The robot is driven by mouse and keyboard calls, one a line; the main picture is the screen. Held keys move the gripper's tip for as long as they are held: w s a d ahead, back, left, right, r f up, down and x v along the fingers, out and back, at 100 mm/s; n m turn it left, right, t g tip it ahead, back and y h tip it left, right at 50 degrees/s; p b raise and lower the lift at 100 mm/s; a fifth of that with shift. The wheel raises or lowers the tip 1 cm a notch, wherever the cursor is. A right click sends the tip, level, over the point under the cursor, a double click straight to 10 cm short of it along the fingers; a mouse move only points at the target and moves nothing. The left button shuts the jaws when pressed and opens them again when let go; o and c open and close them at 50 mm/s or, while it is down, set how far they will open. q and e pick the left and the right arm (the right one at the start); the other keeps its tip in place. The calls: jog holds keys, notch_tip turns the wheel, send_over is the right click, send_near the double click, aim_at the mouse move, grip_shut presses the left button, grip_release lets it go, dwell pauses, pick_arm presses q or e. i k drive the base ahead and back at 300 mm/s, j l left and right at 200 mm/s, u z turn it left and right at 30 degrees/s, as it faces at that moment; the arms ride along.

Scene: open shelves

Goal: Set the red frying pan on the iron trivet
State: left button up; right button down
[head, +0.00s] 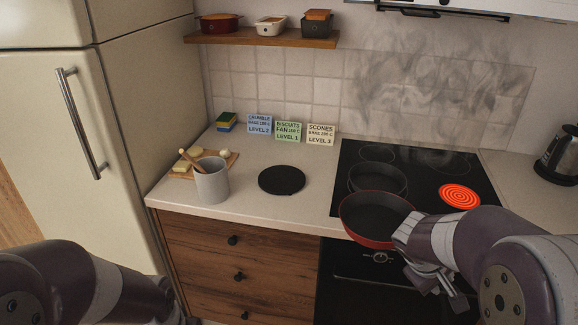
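The red frying pan (372,234) has a dark inside and sits at the front left of the hob, overlapping its front edge. I cannot tell whether it rests there or is held just above. Its handle is hidden. My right gripper (437,284) is close to the pan's right side, low in front of the oven. My own arm partly covers it, so its grip is unclear. The iron trivet (282,180) is a flat black disc on the counter, left of the hob, with nothing on it. Only my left arm shows at bottom left, not its gripper's fingers.
One burner (459,196) glows red on the black hob (430,165). A grey crock (212,183) and a board (182,172) stand left of the trivet. Several cards lean behind it. A kettle (562,155) is far right.

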aim_at(291, 193)
jog(key=i, duration=1.5)
jog(key=k+j+u, duration=0.6)
jog(key=i+l, duration=0.05)
jog(key=l, duration=0.05)
